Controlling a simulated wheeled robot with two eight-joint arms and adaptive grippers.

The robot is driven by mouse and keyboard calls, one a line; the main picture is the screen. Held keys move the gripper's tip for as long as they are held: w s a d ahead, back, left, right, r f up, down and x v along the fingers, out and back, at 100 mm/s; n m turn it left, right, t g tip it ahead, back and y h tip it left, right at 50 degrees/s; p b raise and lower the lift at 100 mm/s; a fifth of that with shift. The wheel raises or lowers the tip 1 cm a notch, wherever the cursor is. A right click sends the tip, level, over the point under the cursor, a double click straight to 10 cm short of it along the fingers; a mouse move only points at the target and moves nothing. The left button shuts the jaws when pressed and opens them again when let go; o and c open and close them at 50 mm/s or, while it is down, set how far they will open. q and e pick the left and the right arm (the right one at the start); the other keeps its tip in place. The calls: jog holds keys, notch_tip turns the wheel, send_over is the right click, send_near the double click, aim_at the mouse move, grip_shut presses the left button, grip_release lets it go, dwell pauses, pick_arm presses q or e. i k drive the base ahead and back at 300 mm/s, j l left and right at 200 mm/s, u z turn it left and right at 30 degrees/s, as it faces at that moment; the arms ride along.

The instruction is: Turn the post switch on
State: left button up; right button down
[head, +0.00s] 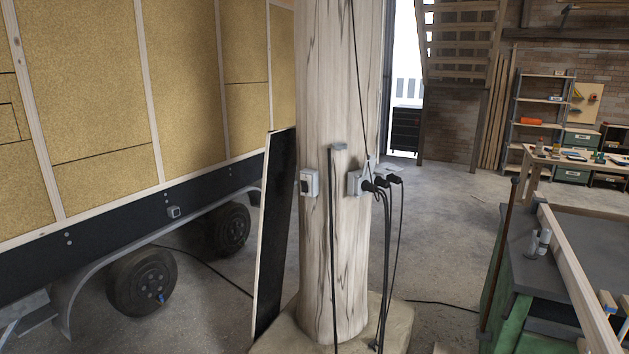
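A thick pale wooden post (340,240) stands upright in the middle of the head view on a stone-like base. A small grey switch box with a dark rocker (308,183) is fixed on the post's left side, at about mid-height in the picture. I cannot tell which way the rocker is set. A grey socket box (357,184) with several black plugs (381,183) is on the post's right side. Neither of my grippers shows in this view.
A trailer with yellow-brown wall panels (100,90) and black wheels (142,282) stands at left. A dark board (273,235) leans beside the post. Black cables (386,260) hang from the plugs to the floor. A green workbench (497,283) is at right; open floor (440,240) lies between.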

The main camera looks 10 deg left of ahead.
aim_at(305, 187)
jog(key=i+u, duration=0.2)
jog(key=i, duration=1.1)
jog(key=l+u, duration=0.1)
jog(key=u, duration=1.4)
